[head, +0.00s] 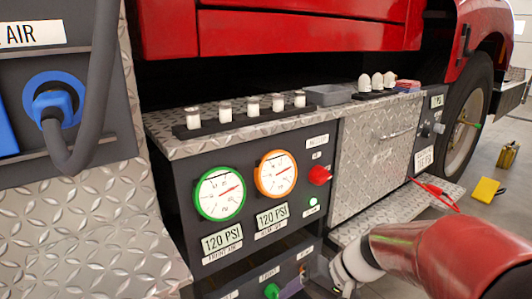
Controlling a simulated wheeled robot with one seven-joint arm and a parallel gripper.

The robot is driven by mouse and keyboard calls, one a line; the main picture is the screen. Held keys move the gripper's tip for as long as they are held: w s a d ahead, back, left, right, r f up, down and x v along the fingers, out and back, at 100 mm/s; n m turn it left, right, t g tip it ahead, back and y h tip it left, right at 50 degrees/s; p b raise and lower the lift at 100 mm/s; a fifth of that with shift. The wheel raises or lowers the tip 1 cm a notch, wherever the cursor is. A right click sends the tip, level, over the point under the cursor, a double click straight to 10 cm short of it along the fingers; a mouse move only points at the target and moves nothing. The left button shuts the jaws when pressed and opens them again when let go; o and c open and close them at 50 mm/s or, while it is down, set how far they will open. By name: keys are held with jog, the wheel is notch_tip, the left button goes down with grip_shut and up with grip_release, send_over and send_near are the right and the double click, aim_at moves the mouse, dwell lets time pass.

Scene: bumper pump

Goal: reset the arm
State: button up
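My arm (435,250) reaches in from the lower right, with a red link and a white section near its end. My gripper (325,275) is at the bottom of the head view, in front of the lower dark panel of the pump cabinet. Its fingers are small and partly cut off by the picture edge, so I cannot tell whether they are open, shut or touching the panel. A green knob (272,290) is just left of the gripper.
The cabinet has a green-rimmed gauge (219,193), an orange-rimmed gauge (275,173) and a red knob (319,175). White-capped jars (252,106) and a grey tray (328,95) stand on top. A yellow block (486,190) lies on the floor, right. Red vehicle bodywork (300,25) overhangs behind.

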jog(key=s+d+r+n+t+h+p, duration=0.1)
jog(key=s+d+r+t+h+p, duration=0.1)
jog(key=s+d+r+t+h, duration=0.2)
jog(key=s+d+r+h, duration=0.3)
jog(key=s+r, duration=0.3)
jog(key=shift+s+d+t+h, duration=0.3)
jog(key=shift+s, duration=0.05)
jog(key=shift+r, duration=0.1)
